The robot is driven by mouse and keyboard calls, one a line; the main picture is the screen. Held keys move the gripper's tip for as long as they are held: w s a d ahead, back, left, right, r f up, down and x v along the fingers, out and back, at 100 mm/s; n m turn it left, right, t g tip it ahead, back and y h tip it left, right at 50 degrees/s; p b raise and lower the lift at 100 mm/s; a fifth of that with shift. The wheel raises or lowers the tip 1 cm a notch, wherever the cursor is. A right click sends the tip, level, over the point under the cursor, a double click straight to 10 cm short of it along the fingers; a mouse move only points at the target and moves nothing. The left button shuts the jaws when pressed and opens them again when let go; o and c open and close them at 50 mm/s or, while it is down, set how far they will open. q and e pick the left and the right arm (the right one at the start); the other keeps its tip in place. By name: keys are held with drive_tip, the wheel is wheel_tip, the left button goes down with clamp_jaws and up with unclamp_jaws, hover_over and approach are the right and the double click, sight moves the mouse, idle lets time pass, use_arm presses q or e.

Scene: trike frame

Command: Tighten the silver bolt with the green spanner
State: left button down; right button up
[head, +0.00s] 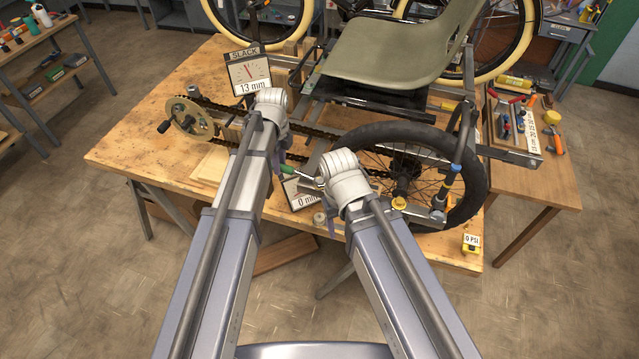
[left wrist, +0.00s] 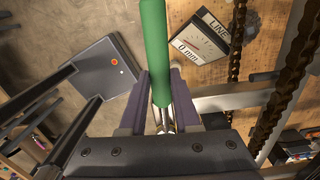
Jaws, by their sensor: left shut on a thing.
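The green spanner (head: 288,169) shows in the head view as a short green handle with a silver shank beside my left gripper (head: 277,163). In the left wrist view the green handle (left wrist: 155,45) runs down between the purple fingers of my left gripper (left wrist: 160,95), with silver metal below it. The left gripper is shut on the spanner. My right gripper (head: 331,222) is mostly hidden under its own wrist, in front of the wheel, and its opening does not show. I cannot pick out the silver bolt with certainty.
The trike frame's wheel (head: 478,165), chain (head: 225,108) and crank (head: 187,119) crowd the wooden bench (head: 125,150). A slack dial (head: 249,74) reads 13 mm; a line dial (left wrist: 200,38) reads 0 mm. A tool tray (head: 515,155) lies at right. The bench's left end is clear.

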use_arm(q)
drive_tip(key=shift+w, duration=0.15)
drive_tip(key=shift+d, duration=0.1)
drive_tip(key=c, duration=1.2)
unclamp_jaws()
clamp_jaws()
idle(0.6)
drive_tip(key=shift+r, duration=0.3)
idle(1.2)
drive_tip(key=shift+r+p, duration=1.2)
drive_tip(key=shift+p, duration=0.25)
drive_tip(key=shift+r, duration=0.15)
